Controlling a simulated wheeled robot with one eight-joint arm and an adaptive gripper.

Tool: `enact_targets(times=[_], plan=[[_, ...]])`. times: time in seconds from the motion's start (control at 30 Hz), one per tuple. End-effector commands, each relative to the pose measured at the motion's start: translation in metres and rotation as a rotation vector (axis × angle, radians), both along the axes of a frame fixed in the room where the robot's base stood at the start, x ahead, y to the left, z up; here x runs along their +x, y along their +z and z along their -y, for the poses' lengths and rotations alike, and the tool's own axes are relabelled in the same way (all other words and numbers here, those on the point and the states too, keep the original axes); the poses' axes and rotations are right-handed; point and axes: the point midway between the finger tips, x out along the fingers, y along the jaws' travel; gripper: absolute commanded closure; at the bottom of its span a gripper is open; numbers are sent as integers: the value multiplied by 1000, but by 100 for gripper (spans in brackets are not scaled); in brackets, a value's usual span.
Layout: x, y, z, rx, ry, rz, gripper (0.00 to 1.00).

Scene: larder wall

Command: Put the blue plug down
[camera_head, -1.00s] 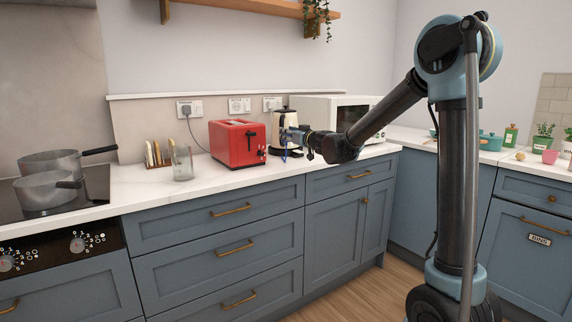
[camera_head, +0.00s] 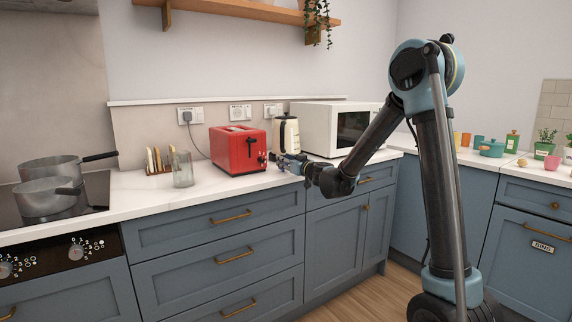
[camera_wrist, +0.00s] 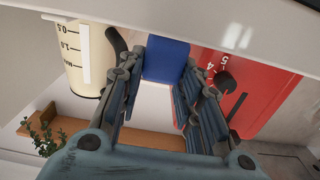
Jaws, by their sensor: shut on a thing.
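The blue plug (camera_wrist: 166,61) shows in the wrist view between the two fingers of my gripper (camera_wrist: 162,84), which is shut on it. In the head view my gripper (camera_head: 277,158) is low over the worktop (camera_head: 222,180), in front of the kettle and just right of the red toaster. The plug cannot be made out clearly there. The wrist view is upside down, and the plug's far end is close to the pale worktop surface. I cannot tell whether it touches.
The red toaster (camera_head: 238,149) is close left of my gripper and the cream kettle (camera_head: 286,134) is behind it. The white microwave (camera_head: 328,128) stands to the right. A glass (camera_head: 182,169) and a toast rack (camera_head: 158,161) are farther left. Wall sockets (camera_head: 240,112) line the back wall.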

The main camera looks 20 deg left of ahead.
Motion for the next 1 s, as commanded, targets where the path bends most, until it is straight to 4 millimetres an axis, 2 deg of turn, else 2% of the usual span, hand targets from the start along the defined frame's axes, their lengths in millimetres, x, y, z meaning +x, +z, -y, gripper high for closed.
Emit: enact_targets(times=[0.77,0.8,0.87,1.0], plan=[[0,-13,1,0,-1,0,96],[0,-13,1,0,-1,0,61],[0,-13,1,0,-1,0,48],[0,-13,1,0,-1,0,48]])
